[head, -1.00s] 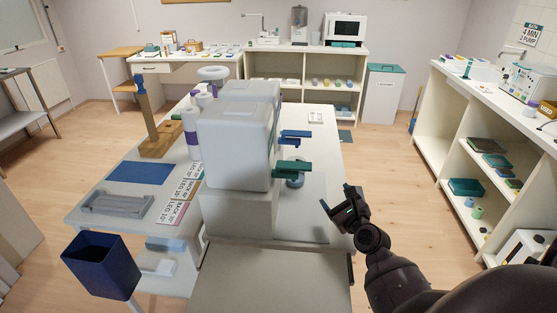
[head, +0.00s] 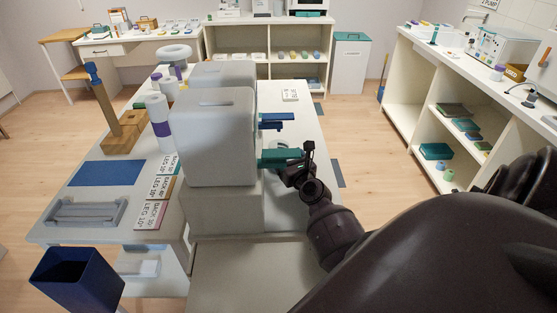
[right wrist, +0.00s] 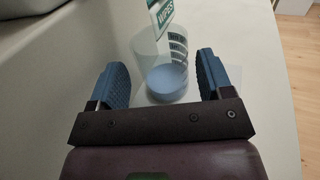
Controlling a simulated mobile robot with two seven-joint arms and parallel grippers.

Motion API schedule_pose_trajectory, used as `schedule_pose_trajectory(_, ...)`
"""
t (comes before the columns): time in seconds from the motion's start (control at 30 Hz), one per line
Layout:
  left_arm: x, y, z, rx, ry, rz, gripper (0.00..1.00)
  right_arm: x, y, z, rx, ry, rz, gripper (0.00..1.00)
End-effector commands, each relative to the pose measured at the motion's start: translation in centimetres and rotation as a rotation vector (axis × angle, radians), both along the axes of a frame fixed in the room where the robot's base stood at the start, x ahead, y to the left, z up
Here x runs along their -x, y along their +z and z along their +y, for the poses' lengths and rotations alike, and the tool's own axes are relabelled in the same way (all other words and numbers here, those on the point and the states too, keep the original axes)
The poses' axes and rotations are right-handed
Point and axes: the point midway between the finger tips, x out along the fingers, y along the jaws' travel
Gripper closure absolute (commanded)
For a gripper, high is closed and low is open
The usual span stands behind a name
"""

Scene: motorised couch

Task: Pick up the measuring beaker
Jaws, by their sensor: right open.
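The measuring beaker (right wrist: 168,82) is a clear cup with dark scale marks and a blue bottom. In the right wrist view it stands upright on the pale couch-side surface, ahead of and between the fingers. My right gripper (right wrist: 161,66) is open, with a blue finger on each side and visible gaps to the beaker. In the head view my right gripper (head: 300,162) is beside the green lever (head: 279,158) on the couch unit; I cannot clearly make out the beaker there. My left gripper is not in view.
The grey couch block (head: 215,135) stands close left of the right gripper, with a blue lever (head: 276,121) beyond. A card with printed letters (right wrist: 162,14) stands behind the beaker. Open floor lies to the right, before the white shelf (head: 405,110).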

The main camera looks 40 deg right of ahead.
Motion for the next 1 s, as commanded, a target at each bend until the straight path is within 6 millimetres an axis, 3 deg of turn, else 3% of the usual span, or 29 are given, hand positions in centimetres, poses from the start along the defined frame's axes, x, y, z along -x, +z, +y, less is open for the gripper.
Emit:
schedule_pose_trajectory(0.33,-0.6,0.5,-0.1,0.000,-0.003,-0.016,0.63,-4.1,0.4,-1.1,0.001,0.001,0.000,0.27)
schedule_pose_trajectory(0.67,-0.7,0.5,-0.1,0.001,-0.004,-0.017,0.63,-4.8,0.4,-1.4,0.001,0.000,0.000,0.27)
schedule_pose_trajectory(1.0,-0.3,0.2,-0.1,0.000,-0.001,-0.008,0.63,-4.8,0.4,-1.3,0.001,0.000,-0.001,0.74)
